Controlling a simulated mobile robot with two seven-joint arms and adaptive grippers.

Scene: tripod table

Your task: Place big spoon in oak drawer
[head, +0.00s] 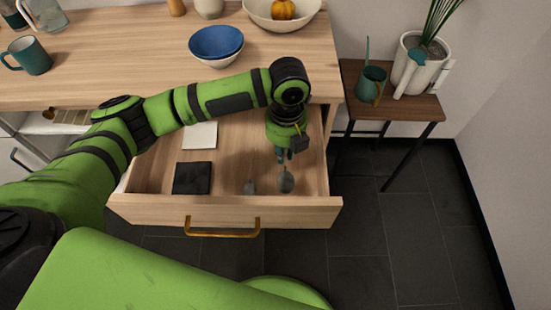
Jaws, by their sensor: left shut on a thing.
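The oak drawer (151,208) is pulled open below the counter, with a brass handle on its front. My left gripper (284,154) points down inside the right part of the drawer opening. It is shut on the big spoon (286,181), whose grey bowl hangs below the fingers near the drawer's front wall. The spoon's handle is mostly hidden by the gripper. I cannot tell whether the spoon touches the drawer floor. A smaller grey shape (250,187), perhaps another spoon, lies to its left. My right gripper is out of view.
A black square (192,178) and a white square (200,135) lie in the drawer's left part. The wooden counter (120,75) above holds blue and white bowls (216,43) and a teal mug (28,57). A side table (408,107) with a potted plant stands right.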

